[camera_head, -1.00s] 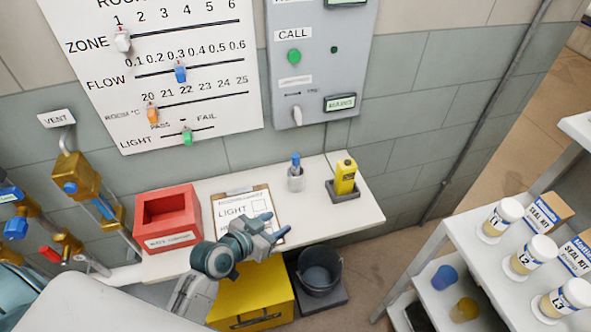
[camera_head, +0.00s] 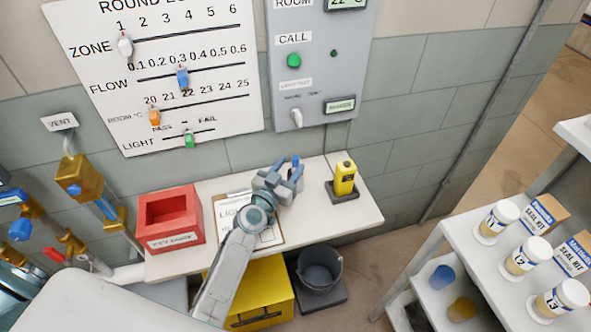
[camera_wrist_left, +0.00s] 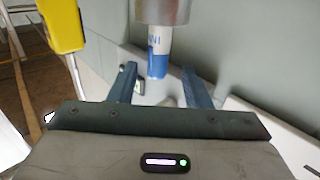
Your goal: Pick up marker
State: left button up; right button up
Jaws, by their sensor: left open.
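The marker (camera_head: 295,161) stands upright in a small cup on the bench; in the head view only its blue cap shows clearly, behind my left gripper (camera_head: 288,174). The left wrist view shows the marker (camera_wrist_left: 158,46) with white printed body and blue cap, in the silver cup (camera_wrist_left: 163,10), appearing upside down there. My left gripper (camera_wrist_left: 158,70) is open, its two blue fingers on either side of the cap in that picture. Gaps show on both sides of the cap. I cannot tell whether the fingertips reach past it. My right gripper is not in view.
A yellow device (camera_head: 344,178) in a dark stand is just right of the gripper. A clipboard (camera_head: 272,236) lies under my left arm, and a red box (camera_head: 170,216) is at left. A wall panel (camera_head: 318,90) rises behind the bench (camera_head: 340,221).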

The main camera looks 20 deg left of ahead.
aim_at(294, 163)
pick_arm(q)
jog(key=w, duration=0.2)
jog(key=w+d, duration=0.1)
jog(key=shift+w+f, duration=0.2)
jog(key=shift+w, duration=0.15)
jog(key=shift+s, duration=0.1)
jog(key=c, duration=0.3)
grip_shut()
jog(key=shift+r+p, duration=0.15)
jog(key=shift+p, duration=0.15)
